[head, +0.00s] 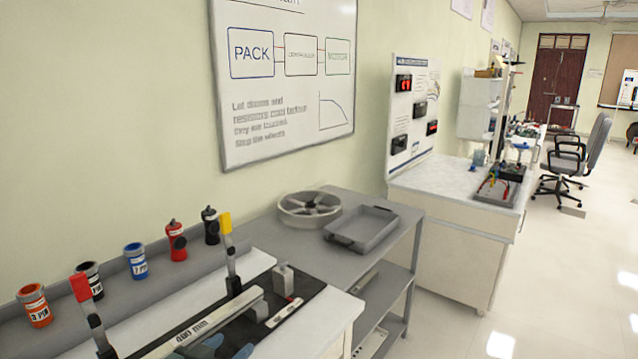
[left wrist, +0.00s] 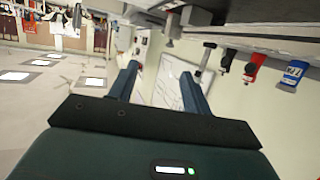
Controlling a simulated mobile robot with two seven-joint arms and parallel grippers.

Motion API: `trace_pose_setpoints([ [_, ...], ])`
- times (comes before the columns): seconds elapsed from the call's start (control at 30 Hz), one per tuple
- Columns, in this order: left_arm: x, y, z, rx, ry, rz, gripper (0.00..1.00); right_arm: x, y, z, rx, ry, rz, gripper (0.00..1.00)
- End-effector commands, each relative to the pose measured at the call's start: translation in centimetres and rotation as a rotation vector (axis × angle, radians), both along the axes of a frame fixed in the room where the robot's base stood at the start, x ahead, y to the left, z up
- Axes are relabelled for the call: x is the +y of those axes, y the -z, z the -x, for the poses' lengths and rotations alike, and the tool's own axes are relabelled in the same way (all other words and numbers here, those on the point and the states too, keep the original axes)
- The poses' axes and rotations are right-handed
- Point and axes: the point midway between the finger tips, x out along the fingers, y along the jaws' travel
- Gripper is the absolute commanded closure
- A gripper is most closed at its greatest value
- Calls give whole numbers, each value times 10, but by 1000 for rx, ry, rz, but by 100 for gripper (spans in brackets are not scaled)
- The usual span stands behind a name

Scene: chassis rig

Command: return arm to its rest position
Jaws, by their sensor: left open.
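My left gripper (head: 222,347) shows only in part at the bottom edge of the head view, low by the front of the workbench (head: 338,312). In the left wrist view its two blue fingers (left wrist: 160,70) stand wide apart with nothing between them. That view is upside down, with the bench edge along its top. The rest of my left arm is out of the head view. My right gripper is in neither view.
On the bench are a long 400 mm bar (head: 190,333) and upright clamps with red (head: 80,287) and yellow (head: 226,222) tops. Several labelled cups (head: 135,262) line the back ledge. A grey shelf cart holds a wheel (head: 309,208) and a tray (head: 360,229).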

Motion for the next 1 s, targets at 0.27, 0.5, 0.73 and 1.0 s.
trace_pose_setpoints([
  [0.27,9,77,125,453,-13,-134,51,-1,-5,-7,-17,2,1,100],
  [0.5,27,99,207,720,-80,-208,51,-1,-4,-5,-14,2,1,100],
  [0.73,44,103,272,919,-159,-264,51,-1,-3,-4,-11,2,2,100],
  [1.0,34,133,255,814,-141,-238,51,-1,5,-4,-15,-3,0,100],
])
